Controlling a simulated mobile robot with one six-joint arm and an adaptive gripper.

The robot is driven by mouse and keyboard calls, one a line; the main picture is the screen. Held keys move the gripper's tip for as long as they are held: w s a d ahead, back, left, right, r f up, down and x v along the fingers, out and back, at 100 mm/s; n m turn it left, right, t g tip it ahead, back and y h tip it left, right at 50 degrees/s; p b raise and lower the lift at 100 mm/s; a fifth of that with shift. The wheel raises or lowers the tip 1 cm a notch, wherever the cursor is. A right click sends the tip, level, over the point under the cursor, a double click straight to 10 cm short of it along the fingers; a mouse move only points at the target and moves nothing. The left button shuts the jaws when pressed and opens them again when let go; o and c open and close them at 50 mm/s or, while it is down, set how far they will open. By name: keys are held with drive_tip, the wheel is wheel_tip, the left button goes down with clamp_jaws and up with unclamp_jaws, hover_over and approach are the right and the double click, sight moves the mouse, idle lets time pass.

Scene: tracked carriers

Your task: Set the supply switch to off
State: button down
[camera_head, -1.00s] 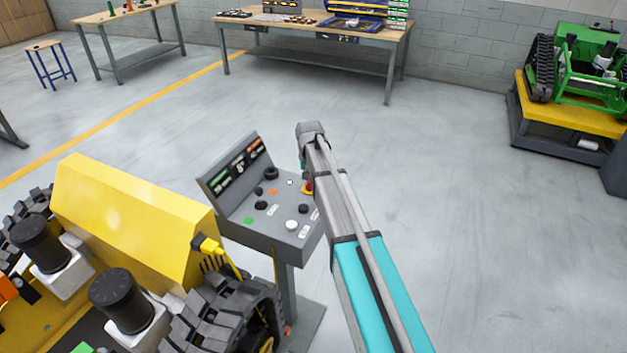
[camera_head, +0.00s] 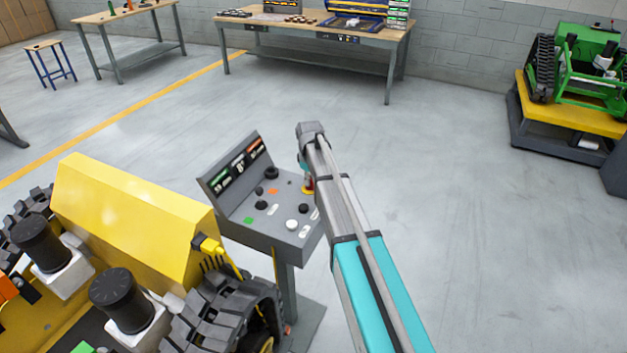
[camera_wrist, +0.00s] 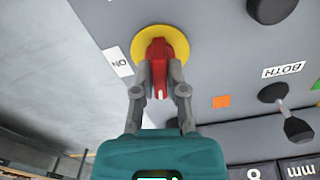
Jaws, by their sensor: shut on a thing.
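The supply switch is a red rotary handle (camera_wrist: 158,66) on a round yellow plate (camera_wrist: 179,32). In the wrist view it points down the picture, with an "ON" label (camera_wrist: 118,62) to the left of the plate. My gripper (camera_wrist: 160,85) has its two grey fingers shut on the red handle, one on each side. In the head view the switch's yellow plate (camera_head: 307,191) shows at the right edge of the grey console (camera_head: 260,232), partly hidden by my arm. The fingers are mostly hidden there behind my wrist.
The console carries black knobs (camera_head: 261,205), a white button (camera_head: 292,224) and a green square (camera_head: 248,221). A black lever (camera_wrist: 295,127) with a "BOTH" label stands near my gripper. A yellow vehicle (camera_head: 135,210) stands close to the console's left. The floor right of my arm is clear.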

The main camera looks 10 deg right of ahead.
drive_tip(key=shift+s+n, duration=0.2)
drive_tip(key=shift+n, duration=1.1)
drive_tip(key=c, duration=0.7)
unclamp_jaws()
drive_tip(key=shift+w, duration=0.1)
drive_tip(key=shift+r, duration=0.15)
